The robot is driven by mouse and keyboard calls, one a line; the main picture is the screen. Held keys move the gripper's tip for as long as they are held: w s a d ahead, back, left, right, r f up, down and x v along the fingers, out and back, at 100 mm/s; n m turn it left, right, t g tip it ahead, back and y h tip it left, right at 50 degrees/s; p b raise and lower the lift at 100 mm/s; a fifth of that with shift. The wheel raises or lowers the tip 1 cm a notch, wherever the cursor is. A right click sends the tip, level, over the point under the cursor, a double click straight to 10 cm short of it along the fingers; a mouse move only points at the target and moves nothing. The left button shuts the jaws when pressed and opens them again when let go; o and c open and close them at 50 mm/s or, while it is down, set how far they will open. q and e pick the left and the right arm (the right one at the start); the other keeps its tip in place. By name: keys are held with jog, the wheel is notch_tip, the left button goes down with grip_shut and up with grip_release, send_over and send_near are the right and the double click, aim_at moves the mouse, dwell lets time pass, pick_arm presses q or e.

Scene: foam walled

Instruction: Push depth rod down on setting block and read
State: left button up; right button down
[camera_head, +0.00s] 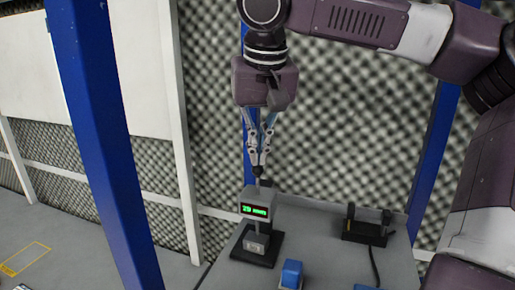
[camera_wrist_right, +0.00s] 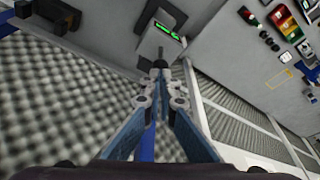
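The depth gauge (camera_head: 258,204) is a grey box with a green lit display that seems to read 29 mm. It stands upright on a black base (camera_head: 257,247), with a small grey block (camera_head: 257,241) under it that looks like the setting block. The depth rod (camera_head: 258,180) rises from the gauge's top. My right gripper (camera_head: 258,166) points down directly above the gauge, its fingertips closed together at the rod's dark top end. In the right wrist view the fingertips (camera_wrist_right: 160,76) meet at this dark knob (camera_wrist_right: 160,63), and the green display shows beyond. My left gripper is not in view.
The grey table (camera_head: 325,225) also holds a blue block (camera_head: 291,273) at the front and a black stand (camera_head: 368,231) with a cable at the right. A blue post (camera_head: 105,150) stands left of the table. Foam walls lie behind.

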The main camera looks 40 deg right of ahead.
jog(key=shift+r+p, duration=1.35)
jog(key=shift+p, duration=0.05)
jog(key=shift+r, duration=1.1)
